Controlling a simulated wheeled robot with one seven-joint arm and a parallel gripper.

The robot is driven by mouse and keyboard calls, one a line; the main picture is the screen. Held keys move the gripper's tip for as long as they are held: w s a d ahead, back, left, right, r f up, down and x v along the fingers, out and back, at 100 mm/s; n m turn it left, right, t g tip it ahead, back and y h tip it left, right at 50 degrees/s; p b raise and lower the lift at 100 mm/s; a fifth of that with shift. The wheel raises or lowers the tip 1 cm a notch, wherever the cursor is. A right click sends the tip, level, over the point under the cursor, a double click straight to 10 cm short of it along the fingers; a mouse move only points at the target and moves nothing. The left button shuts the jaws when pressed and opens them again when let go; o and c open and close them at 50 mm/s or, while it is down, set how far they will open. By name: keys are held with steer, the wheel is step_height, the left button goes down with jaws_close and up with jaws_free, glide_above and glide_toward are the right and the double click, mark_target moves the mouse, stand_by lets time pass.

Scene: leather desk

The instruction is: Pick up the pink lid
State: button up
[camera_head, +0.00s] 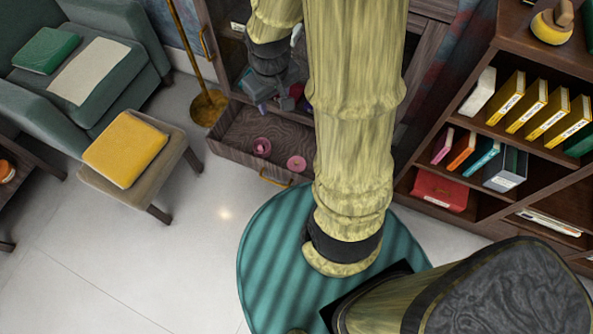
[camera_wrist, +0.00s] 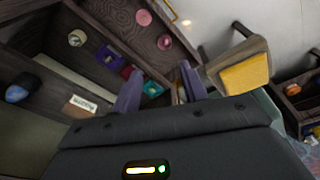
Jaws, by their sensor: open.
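Two round pink pieces lie in the open wooden drawer in the head view. One is a flat pink disc with a small centre knob, which looks like the pink lid (camera_head: 297,163); the other pink piece (camera_head: 262,147) sits to its left and looks deeper. In the wrist view the lid (camera_wrist: 143,17) is at the top and the other piece (camera_wrist: 165,42) is closer to the fingers. My gripper (camera_wrist: 158,84) is open, with its two purple-grey fingers apart and nothing visibly held.
A stool with a yellow cushion (camera_head: 125,149) stands left of the drawer. A bookshelf (camera_head: 470,206) is at right.

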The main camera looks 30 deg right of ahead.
steer(key=w+d+f+n+b, duration=0.1)
steer(key=w+d+f+b, duration=0.1)
steer(key=f+b, duration=0.6)
steer(key=w+d+f+n+g+b, duration=0.1)
steer(key=w+d+f+b, duration=0.2)
steer(key=f+b, duration=0.5)
steer(key=w+d+f+n+b, duration=0.1)
steer(key=d+f+b, duration=0.4)
steer(key=f, duration=1.5)
steer(key=w+b, duration=0.1)
steer(key=b, duration=0.1)
steer(key=shift+w+g+b, duration=0.4)
steer(key=shift+d, duration=0.1)
steer(key=b, duration=0.6)
glide_above(296, 161)
steer(key=f, duration=1.2)
steer(key=shift+s+f, duration=0.15)
steer(key=shift+s, duration=0.05)
step_height(296, 161, down, 5)
steer(key=b, duration=0.4)
steer(key=shift+w+f, duration=0.1)
steer(key=shift+f, duration=0.05)
